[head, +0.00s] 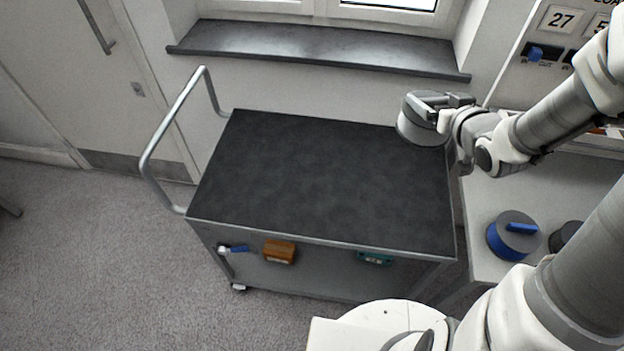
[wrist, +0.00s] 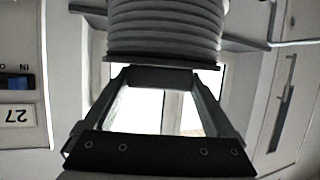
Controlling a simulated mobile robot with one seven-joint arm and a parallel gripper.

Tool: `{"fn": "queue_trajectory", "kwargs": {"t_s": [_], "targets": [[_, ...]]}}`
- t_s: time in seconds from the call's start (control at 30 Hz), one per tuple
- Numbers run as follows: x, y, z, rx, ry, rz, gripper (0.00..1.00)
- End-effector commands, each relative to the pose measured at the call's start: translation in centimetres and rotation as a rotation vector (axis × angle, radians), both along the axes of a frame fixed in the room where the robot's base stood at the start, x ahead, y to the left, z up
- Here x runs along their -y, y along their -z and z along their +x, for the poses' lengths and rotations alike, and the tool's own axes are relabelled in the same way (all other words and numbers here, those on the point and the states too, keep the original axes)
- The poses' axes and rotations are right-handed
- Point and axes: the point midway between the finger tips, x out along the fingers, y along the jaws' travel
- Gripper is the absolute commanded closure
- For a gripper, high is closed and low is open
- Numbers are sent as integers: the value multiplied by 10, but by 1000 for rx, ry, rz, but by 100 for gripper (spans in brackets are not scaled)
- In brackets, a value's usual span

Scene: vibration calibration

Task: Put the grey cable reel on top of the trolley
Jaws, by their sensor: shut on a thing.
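The grey cable reel (head: 418,130) is held in my gripper (head: 440,101) in the head view. It appears over the far right corner of the trolley (head: 310,180), seemingly above the top. The trolley's dark top is bare. In the wrist view the reel (wrist: 165,25) shows ribbed pale sides and a dark rim at the jaw ends. My gripper (wrist: 163,78) is shut on a part of the reel that is mostly hidden by the jaws there.
The trolley's lower shelf holds an orange-brown box (head: 279,251), a blue-handled item (head: 234,249) and a teal item (head: 375,257). A bench (head: 490,205) at the right carries a blue reel (head: 513,236) and a dark item (head: 565,237). A handle rail (head: 172,127) rises at the trolley's left.

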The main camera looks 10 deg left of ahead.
Motion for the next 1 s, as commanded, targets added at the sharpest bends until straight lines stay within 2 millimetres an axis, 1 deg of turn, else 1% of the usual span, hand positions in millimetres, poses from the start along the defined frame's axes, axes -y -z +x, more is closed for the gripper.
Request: {"fn": "queue_trajectory", "kwargs": {"t_s": [0.03,0.7,0.83,1.0], "targets": [[0,20,1,4,1,0,100],[0,144,1,4,0,1,100],[2,163,3,5,-7,1,100],[11,173,12,7,-46,-1,100]]}}
